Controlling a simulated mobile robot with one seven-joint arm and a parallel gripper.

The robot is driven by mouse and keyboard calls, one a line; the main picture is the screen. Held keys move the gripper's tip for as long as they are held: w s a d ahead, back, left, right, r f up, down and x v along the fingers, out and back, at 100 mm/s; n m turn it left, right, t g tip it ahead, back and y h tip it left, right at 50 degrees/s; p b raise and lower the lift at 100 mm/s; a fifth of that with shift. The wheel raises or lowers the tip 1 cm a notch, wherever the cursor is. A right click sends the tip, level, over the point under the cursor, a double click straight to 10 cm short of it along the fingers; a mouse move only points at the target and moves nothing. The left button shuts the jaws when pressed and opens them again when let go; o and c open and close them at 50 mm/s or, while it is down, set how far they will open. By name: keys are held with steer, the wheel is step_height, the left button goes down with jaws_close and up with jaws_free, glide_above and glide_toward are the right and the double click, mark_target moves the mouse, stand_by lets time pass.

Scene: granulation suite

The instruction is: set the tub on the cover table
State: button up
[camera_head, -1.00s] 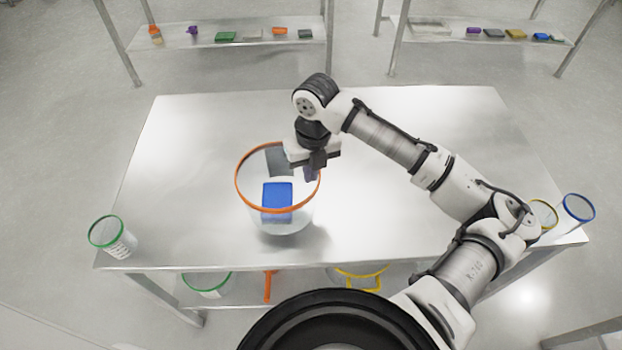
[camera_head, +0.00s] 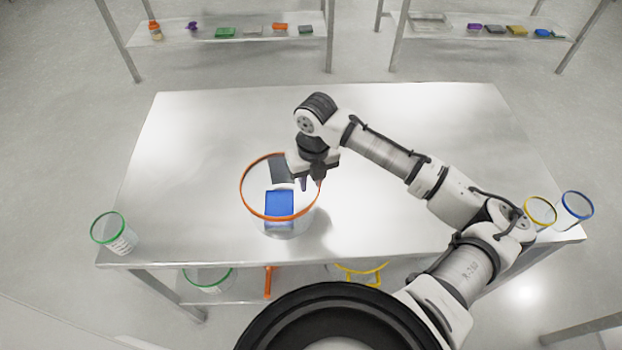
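The tub (camera_head: 248,205) is a clear round container with an orange rim. It stands upright on the near-middle of the metal table (camera_head: 400,225). A blue block (camera_head: 279,204) and a dark grey piece (camera_head: 282,170) show inside it. My gripper (camera_head: 311,183) is at the tub's right rim, pointing down. Its two fingers show apart, one inside the rim and one at its outer side. The exact contact with the rim is too small to tell.
A green-rimmed cup (camera_head: 113,234) stands at the table's left front corner. Yellow-rimmed (camera_head: 540,211) and blue-rimmed (camera_head: 574,210) cups stand at the right front. More containers show on a lower shelf. Two shelves with small items stand behind. The table's back half is clear.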

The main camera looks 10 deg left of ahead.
steer(key=shift+r, duration=0.1)
step_height(320, 180, up, 12)
steer(key=b, duration=0.2)
steer(key=shift+w+d, duration=0.15)
steer(key=shift+d, duration=0.05)
steer(key=shift+r, duration=0.1)
